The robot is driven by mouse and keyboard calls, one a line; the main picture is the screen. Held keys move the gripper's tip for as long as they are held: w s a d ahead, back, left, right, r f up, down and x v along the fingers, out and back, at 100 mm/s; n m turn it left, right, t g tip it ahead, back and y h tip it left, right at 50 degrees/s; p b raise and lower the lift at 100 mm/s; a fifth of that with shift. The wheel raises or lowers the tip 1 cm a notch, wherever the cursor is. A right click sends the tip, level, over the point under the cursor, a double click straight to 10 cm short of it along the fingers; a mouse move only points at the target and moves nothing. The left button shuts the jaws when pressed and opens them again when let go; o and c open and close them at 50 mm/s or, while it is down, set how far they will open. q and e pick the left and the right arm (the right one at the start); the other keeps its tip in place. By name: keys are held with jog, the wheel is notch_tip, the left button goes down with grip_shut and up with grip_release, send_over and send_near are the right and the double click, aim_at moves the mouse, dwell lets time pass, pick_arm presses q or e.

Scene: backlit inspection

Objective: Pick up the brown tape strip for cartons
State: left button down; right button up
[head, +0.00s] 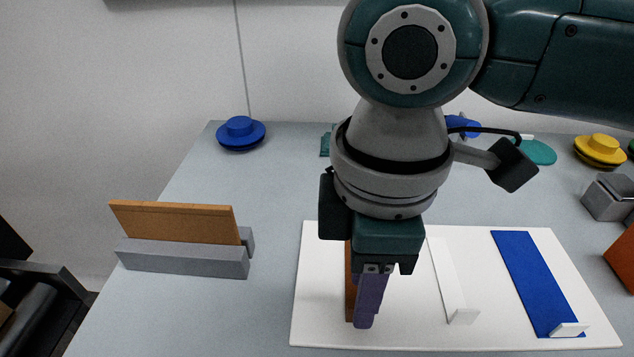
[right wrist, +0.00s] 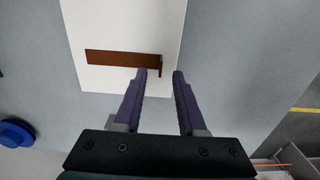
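The brown tape strip (head: 350,285) lies on a white board (head: 400,338), partly hidden behind my right gripper in the head view. In the right wrist view the strip (right wrist: 115,58) lies across the board, with a small upright tab at its right end. My right gripper (head: 368,318) points down at the strip. In the right wrist view its purple fingers (right wrist: 160,73) are apart with nothing gripped, and the tab end shows in line with the gap between the fingertips. I cannot tell their height above the strip. My left gripper is not in view.
A white strip (head: 447,275) and a blue strip (head: 535,280) lie on the board to the right. An orange-brown panel (head: 175,222) stands in a grey holder (head: 180,259) at left. A blue round piece (head: 240,132) and a yellow one (head: 600,150) sit farther back.

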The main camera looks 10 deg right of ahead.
notch_tip(320, 180, down, 3)
jog(key=shift+r, duration=0.2)
grip_shut()
dwell(0.3)
